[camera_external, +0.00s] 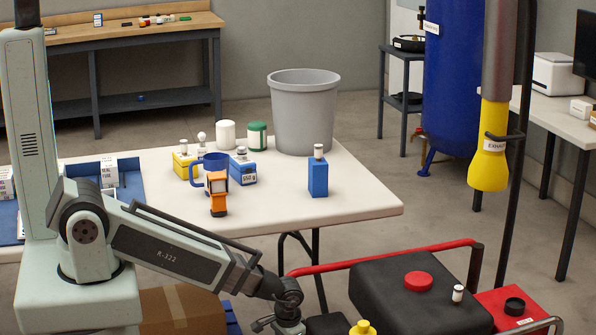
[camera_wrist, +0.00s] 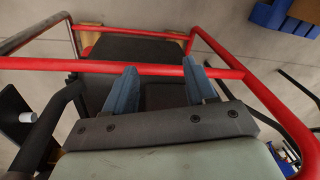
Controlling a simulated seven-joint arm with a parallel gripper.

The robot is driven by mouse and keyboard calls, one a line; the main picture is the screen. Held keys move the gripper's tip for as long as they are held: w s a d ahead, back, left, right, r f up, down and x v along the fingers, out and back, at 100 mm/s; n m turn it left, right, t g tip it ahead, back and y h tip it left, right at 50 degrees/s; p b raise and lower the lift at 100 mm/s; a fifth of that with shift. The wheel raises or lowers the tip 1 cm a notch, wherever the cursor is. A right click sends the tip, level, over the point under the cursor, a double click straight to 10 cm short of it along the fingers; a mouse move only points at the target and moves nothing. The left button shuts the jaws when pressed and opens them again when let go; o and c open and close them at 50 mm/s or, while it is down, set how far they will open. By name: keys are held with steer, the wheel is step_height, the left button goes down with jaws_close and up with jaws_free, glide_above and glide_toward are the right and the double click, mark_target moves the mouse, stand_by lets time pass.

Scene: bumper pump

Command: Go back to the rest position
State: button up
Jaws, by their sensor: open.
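My gripper (camera_wrist: 159,66) shows in the wrist view as two blue-grey fingers held apart, with nothing between them. The fingertips appear over a red tube frame (camera_wrist: 80,66) with a dark box-like part behind it. I cannot tell whether they touch the frame. In the external view my arm reaches low to the right, and the gripper is cut off by the bottom edge. The machine there has a red rail (camera_external: 400,252), a black cover (camera_external: 375,290) and a red button (camera_external: 418,281) on top.
A white table (camera_external: 360,205) behind the arm carries a grey bin (camera_external: 303,115), a blue block (camera_external: 318,177), a blue mug (camera_external: 208,160) and small weights. A yellow exhaust nozzle (camera_external: 489,150) hangs at the right. A cardboard box (camera_external: 180,310) stands below the table.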

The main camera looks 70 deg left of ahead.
steer(key=s+d+f+m+g, duration=0.2)
steer(key=s+d+f+g, duration=0.1)
steer(key=s, duration=1)
steer(key=s+d+f+m+g+h, duration=0.1)
steer(key=s+d+f+g, duration=0.3)
steer(key=s, duration=0.9)
steer(key=shift+m, duration=0.4)
steer(key=shift+d, duration=0.1)
